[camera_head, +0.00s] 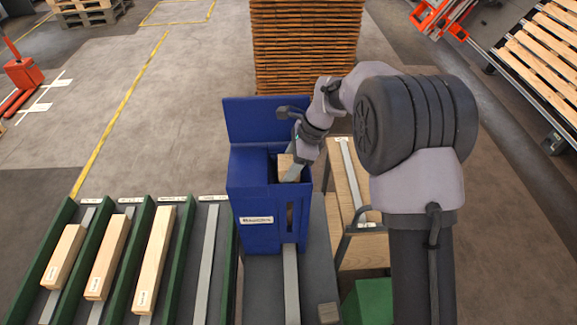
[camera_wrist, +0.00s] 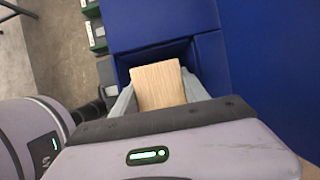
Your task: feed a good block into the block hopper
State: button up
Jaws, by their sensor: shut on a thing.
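The blue block hopper (camera_head: 250,190) stands in the middle of the head view, with a label on its front and a tall back plate. My gripper (camera_head: 292,172) is at its open top. It is shut on a pale wooden block (camera_head: 286,163). In the wrist view the block (camera_wrist: 158,85) sits between the two grey fingers of my gripper (camera_wrist: 158,98), over the mouth of the hopper (camera_wrist: 150,30). Blue walls surround the block on the far side and the right. How deep the block's lower end reaches is hidden.
Green-sided lanes (camera_head: 84,255) at the left hold long wooden pieces (camera_head: 155,258); the lane beside the hopper is empty. A wooden-topped stand (camera_head: 345,190) is right of the hopper. A tall stack of boards (camera_head: 305,45) stands behind. A green box (camera_head: 368,302) is at the bottom.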

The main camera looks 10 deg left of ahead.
jog(key=shift+f, duration=0.1)
jog(key=o, duration=1.5)
jog(key=p+v, duration=0.1)
jog(key=v, duration=1.6)
jog(key=shift+r, duration=0.2)
